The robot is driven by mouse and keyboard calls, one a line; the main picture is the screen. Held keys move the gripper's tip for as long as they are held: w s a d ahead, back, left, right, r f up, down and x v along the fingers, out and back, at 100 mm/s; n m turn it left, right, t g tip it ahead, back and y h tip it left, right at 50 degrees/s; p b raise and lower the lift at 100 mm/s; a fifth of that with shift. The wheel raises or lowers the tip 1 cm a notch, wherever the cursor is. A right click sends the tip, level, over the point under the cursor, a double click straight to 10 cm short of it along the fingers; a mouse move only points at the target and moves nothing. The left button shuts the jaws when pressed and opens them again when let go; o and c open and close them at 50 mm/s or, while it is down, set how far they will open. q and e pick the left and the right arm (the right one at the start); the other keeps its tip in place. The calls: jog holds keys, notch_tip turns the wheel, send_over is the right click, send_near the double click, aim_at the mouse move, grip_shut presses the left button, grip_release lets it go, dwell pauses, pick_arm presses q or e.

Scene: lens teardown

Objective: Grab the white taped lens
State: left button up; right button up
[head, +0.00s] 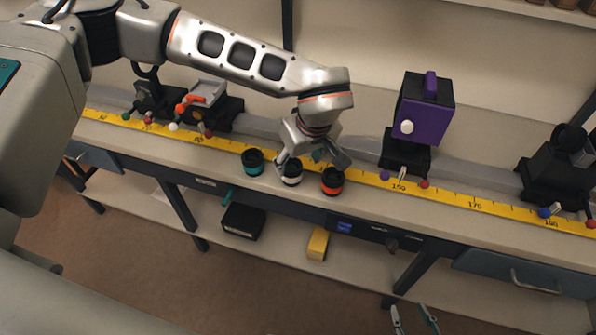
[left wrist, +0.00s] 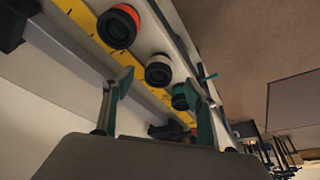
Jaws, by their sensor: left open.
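The white taped lens (head: 291,173) stands on the bench front, between a teal taped lens (head: 253,162) and an orange taped lens (head: 332,180). My left gripper (head: 312,163) is open, just above and behind the white taped lens. In the left wrist view the white taped lens (left wrist: 158,70) lies beyond the spread fingers of my left gripper (left wrist: 160,90), with nothing between them. The orange taped lens (left wrist: 117,27) is to its upper left there, and the teal taped lens (left wrist: 183,97) is partly hidden by a finger. My right gripper is not in view.
A yellow ruler strip (head: 470,201) runs along the bench behind the lenses. A purple box (head: 423,103) on a black mount stands to the right. A black mount (head: 555,165) stands far right, and other mounts stand left. The lower shelf holds a yellow box (head: 318,243).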

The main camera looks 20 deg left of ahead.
aim_at(292, 165)
pick_arm(q)
jog(key=shift+w+a+y, duration=0.3)
jog(key=shift+w+a, duration=0.3)
jog(key=shift+a, duration=0.25)
jog(key=x, duration=0.7)
jog(key=shift+w+d, duration=0.2)
jog(key=shift+d, duration=0.1)
jog(key=c, duration=1.3)
